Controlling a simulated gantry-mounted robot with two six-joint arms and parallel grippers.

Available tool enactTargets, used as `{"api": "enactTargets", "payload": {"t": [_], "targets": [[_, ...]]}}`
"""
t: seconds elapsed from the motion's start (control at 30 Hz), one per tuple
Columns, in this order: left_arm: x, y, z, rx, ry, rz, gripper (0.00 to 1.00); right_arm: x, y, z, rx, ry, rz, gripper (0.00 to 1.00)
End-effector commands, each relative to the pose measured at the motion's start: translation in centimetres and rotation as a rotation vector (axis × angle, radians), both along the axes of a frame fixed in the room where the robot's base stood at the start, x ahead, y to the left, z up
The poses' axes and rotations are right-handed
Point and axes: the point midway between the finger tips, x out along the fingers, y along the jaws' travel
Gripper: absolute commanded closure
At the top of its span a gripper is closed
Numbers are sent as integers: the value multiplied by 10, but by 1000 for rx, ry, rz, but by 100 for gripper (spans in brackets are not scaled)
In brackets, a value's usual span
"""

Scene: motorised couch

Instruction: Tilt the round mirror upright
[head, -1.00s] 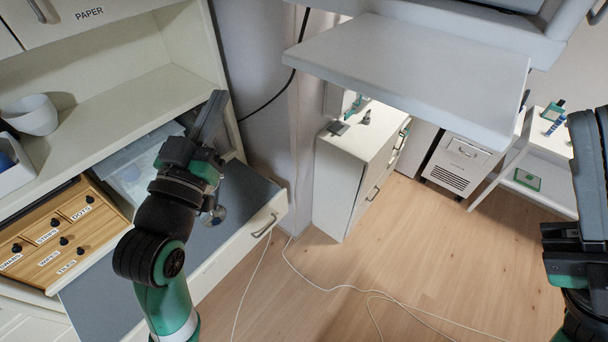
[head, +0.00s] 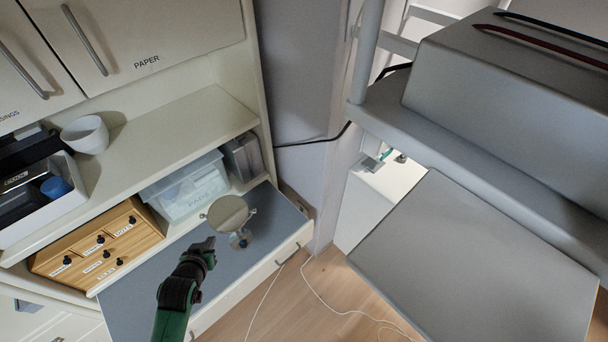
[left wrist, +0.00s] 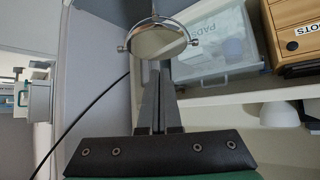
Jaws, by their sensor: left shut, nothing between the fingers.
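The round mirror (head: 229,214) stands on its stand on the grey worktop. Its disc is held at both sides by a curved metal yoke and looks tilted. In the left wrist view the mirror (left wrist: 160,42) shows as a flattened oval just beyond my fingertips. My left gripper (head: 208,243) is shut and empty, just in front of and left of the mirror in the head view. Its two fingers lie together in the left wrist view (left wrist: 159,80). I cannot tell whether they touch the mirror. My right gripper is out of view.
A clear lidded box (head: 186,187) and a wooden drawer unit (head: 97,246) stand behind and left of the mirror. A shelf (head: 160,137) overhangs them. A grey panel (head: 475,270) fills the right. The worktop (head: 262,238) right of the mirror is bare.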

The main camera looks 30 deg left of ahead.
Motion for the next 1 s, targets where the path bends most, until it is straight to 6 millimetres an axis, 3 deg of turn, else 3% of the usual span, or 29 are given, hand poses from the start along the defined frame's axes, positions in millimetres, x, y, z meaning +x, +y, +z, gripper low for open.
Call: {"api": "enactTargets", "payload": {"t": [0.27,0.7,1.0], "targets": [[5,5,-13,-2,2,1,100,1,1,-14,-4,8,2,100],[59,48,-74,-1,0,1,100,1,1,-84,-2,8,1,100],[61,50,-104,-2,2,0,100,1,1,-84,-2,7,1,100]]}}
